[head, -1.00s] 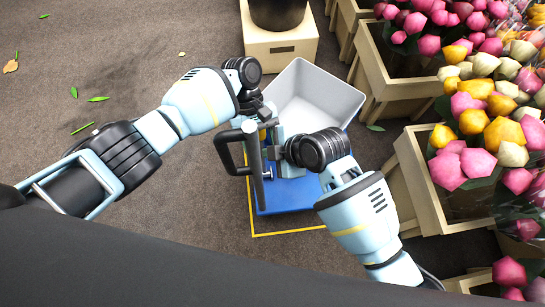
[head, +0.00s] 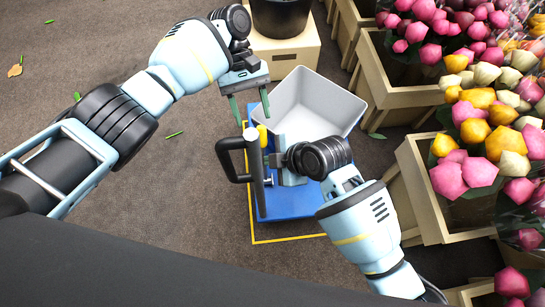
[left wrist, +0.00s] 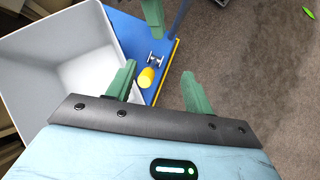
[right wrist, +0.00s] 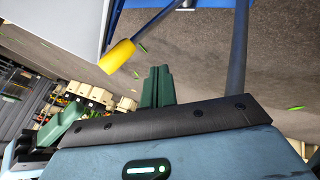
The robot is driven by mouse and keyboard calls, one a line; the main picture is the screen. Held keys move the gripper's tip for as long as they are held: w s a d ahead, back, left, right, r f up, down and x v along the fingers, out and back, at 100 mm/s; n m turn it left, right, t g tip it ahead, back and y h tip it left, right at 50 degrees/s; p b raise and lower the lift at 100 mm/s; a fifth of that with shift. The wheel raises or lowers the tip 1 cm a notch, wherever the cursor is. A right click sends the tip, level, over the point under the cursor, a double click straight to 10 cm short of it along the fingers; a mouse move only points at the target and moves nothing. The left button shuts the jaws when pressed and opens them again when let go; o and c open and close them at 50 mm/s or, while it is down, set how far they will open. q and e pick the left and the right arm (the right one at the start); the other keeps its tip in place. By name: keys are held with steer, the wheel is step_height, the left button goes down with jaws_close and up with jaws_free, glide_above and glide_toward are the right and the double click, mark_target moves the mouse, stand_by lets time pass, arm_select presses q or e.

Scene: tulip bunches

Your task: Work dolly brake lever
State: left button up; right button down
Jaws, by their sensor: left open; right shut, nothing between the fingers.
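The dolly is a blue platform (head: 290,205) with a dark push handle (head: 224,160). Its brake lever has a yellow end (head: 262,134), which also shows in the left wrist view (left wrist: 147,77) and the right wrist view (right wrist: 117,56). My left gripper (head: 251,115) is open and empty above the lever; in the left wrist view the yellow end appears between its fingers (left wrist: 157,88), apart from them. My right gripper (head: 275,163) is shut and empty beside the handle; its closed fingers (right wrist: 158,85) are right of the yellow end in its wrist view, with no clear contact.
A grey bin (head: 335,100) stands on the dolly. Wooden crates (head: 425,190) of tulip bunches line the right side. A dark pot (head: 280,15) sits on a wooden box (head: 285,50) behind. A yellow line (head: 251,215) edges the dolly. The floor at left is clear apart from leaves.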

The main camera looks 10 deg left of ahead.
arm_select(q)
steer(key=s+a+f+m+t, duration=0.1)
steer(key=s+a+f, duration=0.2)
steer(key=f, duration=0.3)
steer(key=s+a+f+m, duration=0.1)
steer(key=s+a+f, duration=0.15)
steer(key=f, duration=0.45)
steer(key=s+f+m+t, duration=0.1)
steer(key=s+f+t, duration=0.1)
steer(key=s+f, duration=0.7)
steer(key=s+f+m+t, duration=0.1)
steer(key=s+f, duration=0.6)
steer(key=s, duration=0.4)
steer(key=s+r+m+t, duration=0.1)
steer(key=s+m+t, duration=0.15)
steer(key=s, duration=1.35)
steer(key=s+a+r+t+y, duration=0.2)
steer(key=s+a+r+t, duration=0.1)
steer(key=s+r, duration=0.9)
steer(key=shift+s+r+m, duration=0.25)
steer(key=shift+r+m, duration=0.2)
steer(key=shift+r, duration=0.05)
